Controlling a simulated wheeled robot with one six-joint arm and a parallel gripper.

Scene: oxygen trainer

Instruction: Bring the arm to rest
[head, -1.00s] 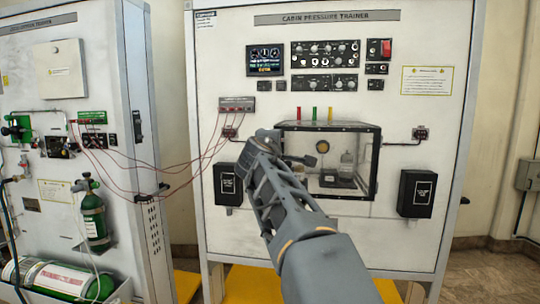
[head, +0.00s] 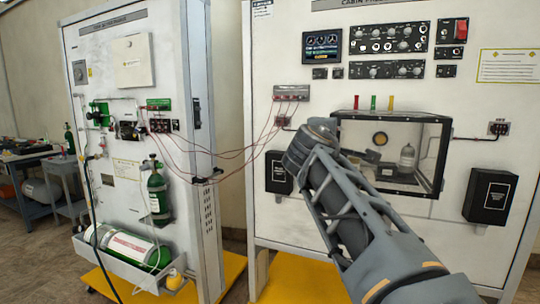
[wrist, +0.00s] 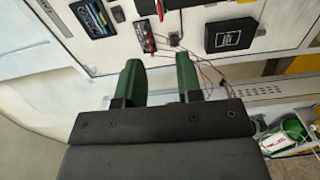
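My arm (head: 355,210) reaches up from the lower right of the head view, in front of the cabin pressure trainer panel (head: 400,210). Its far end partly covers the clear chamber box (head: 425,150). My gripper's fingers are hidden in the head view. In the wrist view my gripper (wrist: 160,78) shows two green fingers standing apart, with nothing between them. Beyond the fingers, the wrist view shows the panel tilted, with a display screen (wrist: 93,18) and a black box (wrist: 230,32).
The oxygen panel (head: 110,60) stands at left, with an upright green cylinder (head: 158,195) and a lying cylinder (head: 125,245). Thin red wires (head: 235,155) hang between both panels. A yellow base (head: 300,280) juts out below. A workbench (head: 30,160) stands far left.

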